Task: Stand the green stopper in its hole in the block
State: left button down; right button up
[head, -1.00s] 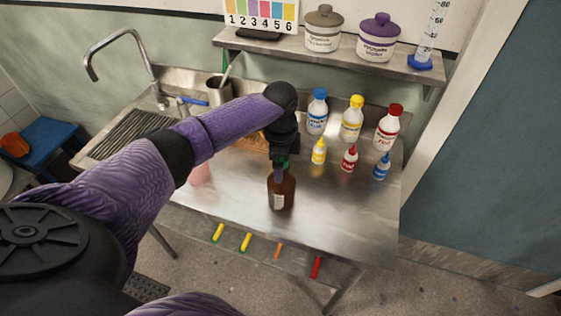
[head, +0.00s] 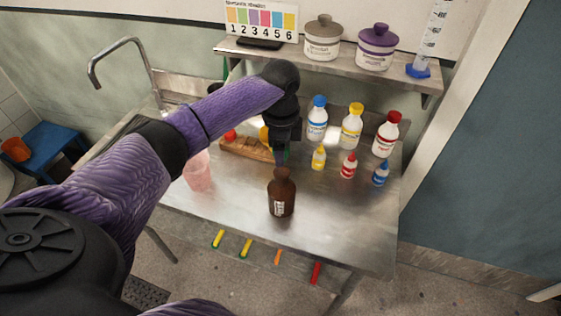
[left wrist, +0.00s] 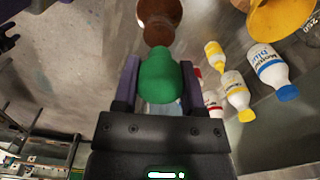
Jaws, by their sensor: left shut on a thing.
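My left gripper (head: 281,157) is shut on the green stopper (left wrist: 160,78), which shows between the two fingers in the left wrist view. In the head view the stopper is not clearly visible. The gripper is just above the neck of a brown bottle (head: 282,196); the bottle also shows beyond the stopper in the left wrist view (left wrist: 158,20). The wooden block (head: 243,148) lies behind my left arm and gripper, with a red stopper (head: 230,135) and a yellow stopper (head: 264,135) at it. Its right part is hidden by the gripper. My right gripper is not seen.
A pink translucent beaker (head: 199,172) stands left of the bottle. Several dye bottles, such as the blue-capped one (head: 317,120) and the small red one (head: 348,167), stand to the right. A shelf (head: 330,68) runs above the back. The front of the steel table (head: 340,230) is clear.

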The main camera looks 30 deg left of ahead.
pick_arm(q)
notch_tip(320, 180, up, 4)
jog(key=shift+f, duration=0.25)
jog(key=shift+r, duration=0.3)
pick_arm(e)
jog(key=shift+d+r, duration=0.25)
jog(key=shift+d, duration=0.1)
pick_arm(q)
notch_tip(320, 180, up, 5)
jog(key=p, duration=0.6)
jog(key=shift+f, duration=0.2)
jog(key=shift+r+p, duration=0.3)
jog(key=shift+p, duration=0.2)
jog(key=shift+f, duration=0.1)
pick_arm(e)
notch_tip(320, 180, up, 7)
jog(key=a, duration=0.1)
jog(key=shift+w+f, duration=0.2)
pick_arm(q)
jog(key=shift+f, duration=0.15)
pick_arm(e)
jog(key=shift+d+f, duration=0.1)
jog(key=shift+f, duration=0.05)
